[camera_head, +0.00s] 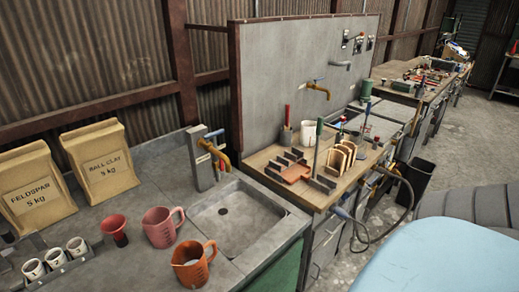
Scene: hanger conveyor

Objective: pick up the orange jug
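The orange jug (192,266) stands upright at the front edge of the grey worktop, at the bottom of the head view. Neither of my grippers is in view, so nothing is seen holding the orange jug.
A red funnel-like cup (115,229) and a rack of small white cups (55,258) stand left of the jugs. A sunken sink (238,215) with a tap lies right. A wooden board (262,160) holds tools.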

